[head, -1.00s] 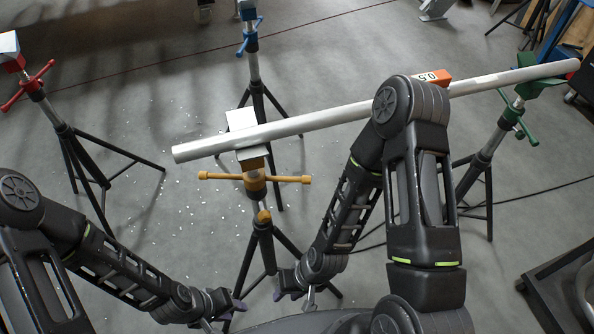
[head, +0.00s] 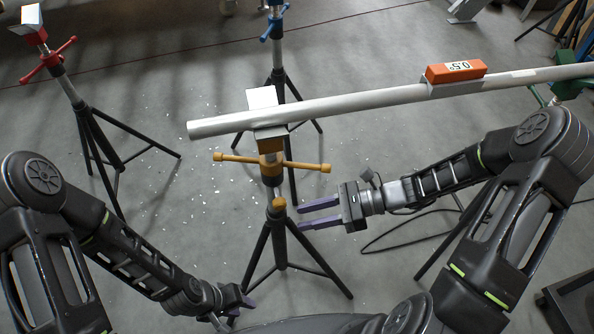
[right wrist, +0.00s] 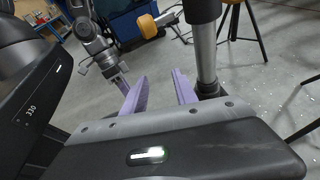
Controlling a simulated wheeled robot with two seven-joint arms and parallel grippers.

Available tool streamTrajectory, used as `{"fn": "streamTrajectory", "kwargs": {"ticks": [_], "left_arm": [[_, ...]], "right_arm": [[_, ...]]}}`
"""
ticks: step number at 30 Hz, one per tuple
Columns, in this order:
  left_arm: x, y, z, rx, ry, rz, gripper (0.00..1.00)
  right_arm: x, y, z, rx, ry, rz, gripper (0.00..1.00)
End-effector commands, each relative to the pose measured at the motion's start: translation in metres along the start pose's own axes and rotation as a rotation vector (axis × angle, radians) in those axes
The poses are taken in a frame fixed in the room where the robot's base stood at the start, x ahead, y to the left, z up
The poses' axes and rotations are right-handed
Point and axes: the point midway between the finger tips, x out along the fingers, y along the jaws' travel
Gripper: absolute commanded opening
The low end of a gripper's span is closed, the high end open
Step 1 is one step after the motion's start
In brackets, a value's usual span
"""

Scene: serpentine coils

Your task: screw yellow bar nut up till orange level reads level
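The yellow stand's bar nut (head: 270,163) has a crossbar lying roughly level across its post, below the yellow head that carries the pipe's left end. The orange level (head: 456,71) sits on the pale pipe (head: 350,105); its label seems to read 0.5°. My right gripper (head: 300,214) is open and empty, pointing left beside the yellow stand's post, below the crossbar. In the right wrist view its purple fingers (right wrist: 163,78) are apart, near a metal post (right wrist: 204,50); a yellow knob (right wrist: 147,26) shows beyond. My left gripper (head: 245,304) is low at the bottom, its opening unclear.
A red stand (head: 60,75) stands at the left and a blue stand (head: 277,30) behind the yellow one. A green stand (head: 566,85) bears the pipe's right end. Tripod legs spread over the floor, with white specks scattered around.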

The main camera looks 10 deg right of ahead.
Motion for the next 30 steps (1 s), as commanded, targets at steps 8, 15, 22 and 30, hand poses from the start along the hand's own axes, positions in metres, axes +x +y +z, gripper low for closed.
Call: {"fn": "streamTrajectory", "kwargs": {"ticks": [8, 15, 22, 30], "left_arm": [[0.004, -0.002, 0.0, 0.001, 0.0, 0.0, 0.34], [0.004, -0.002, 0.0, 0.0, 0.0, 0.0, 0.34], [0.004, -0.002, 0.0, 0.0, 0.0, 0.0, 0.34], [0.003, -0.001, 0.0, 0.0, 0.0, 0.0, 0.34]], "right_arm": [[-0.079, -0.053, 0.078, 0.12, -0.338, -0.156, 0.34], [-0.082, -0.054, 0.082, 0.123, -0.354, -0.159, 0.34], [-0.077, -0.055, 0.084, 0.122, -0.354, -0.156, 0.34], [-0.044, -0.06, 0.096, 0.121, -0.353, -0.153, 0.34]]}}
